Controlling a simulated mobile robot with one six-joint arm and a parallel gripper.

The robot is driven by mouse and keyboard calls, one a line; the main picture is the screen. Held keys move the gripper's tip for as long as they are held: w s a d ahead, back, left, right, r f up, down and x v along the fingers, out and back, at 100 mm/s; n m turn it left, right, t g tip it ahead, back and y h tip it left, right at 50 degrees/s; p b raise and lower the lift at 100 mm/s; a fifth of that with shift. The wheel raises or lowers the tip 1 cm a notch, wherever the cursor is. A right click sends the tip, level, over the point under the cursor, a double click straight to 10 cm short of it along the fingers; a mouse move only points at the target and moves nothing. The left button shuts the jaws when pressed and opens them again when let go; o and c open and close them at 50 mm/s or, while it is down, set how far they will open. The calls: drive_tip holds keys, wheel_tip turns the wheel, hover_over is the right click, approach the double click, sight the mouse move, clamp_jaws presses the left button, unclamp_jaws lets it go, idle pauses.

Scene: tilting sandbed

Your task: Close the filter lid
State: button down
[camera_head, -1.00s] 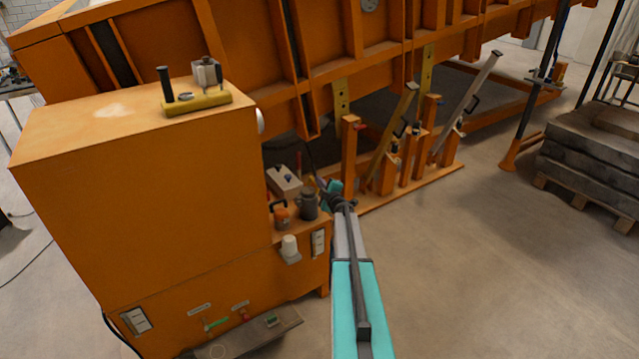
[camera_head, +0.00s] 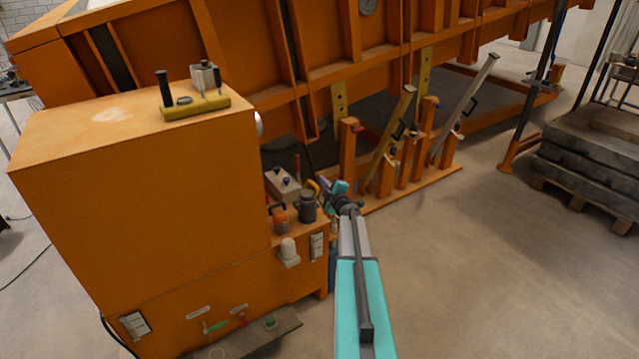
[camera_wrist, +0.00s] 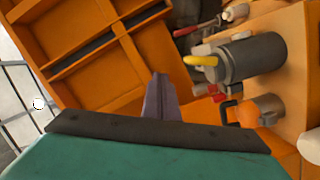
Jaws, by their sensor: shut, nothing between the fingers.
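A dark grey canister (camera_head: 307,207) stands on the ledge beside the orange cabinet; in the wrist view it appears tilted (camera_wrist: 252,58), with a yellow handle (camera_wrist: 200,60) at its end. Next to it is a smaller orange cup (camera_head: 281,219) with a dark top, also in the wrist view (camera_wrist: 270,106), with a black and red handle (camera_wrist: 228,110) beside it. I cannot tell for certain which part is the filter lid. My gripper (camera_wrist: 160,82) is shut and empty, left of the canister and apart from it in the wrist view. In the head view it is small, behind the canister (camera_head: 324,184).
The orange cabinet (camera_head: 140,190) fills the left. A grey box (camera_head: 283,183) sits behind the canister, and a white cap (camera_head: 288,251) sticks out in front. Orange posts (camera_head: 348,160) and slanted bars stand behind my arm.

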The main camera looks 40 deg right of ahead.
drive_tip(key=shift+d+r+b+v, duration=0.1)
drive_tip(key=shift+d+b+v, duration=0.1)
drive_tip(key=shift+v, duration=0.6)
drive_tip(key=shift+d+r+b+v, duration=0.1)
drive_tip(key=shift+b+v, duration=0.05)
drive_tip(key=shift+v, duration=0.6)
drive_tip(key=shift+d+r+b+v, duration=0.1)
drive_tip(key=shift+b+v, duration=0.1)
drive_tip(key=shift+v, duration=0.6)
drive_tip(key=shift+s, duration=0.15)
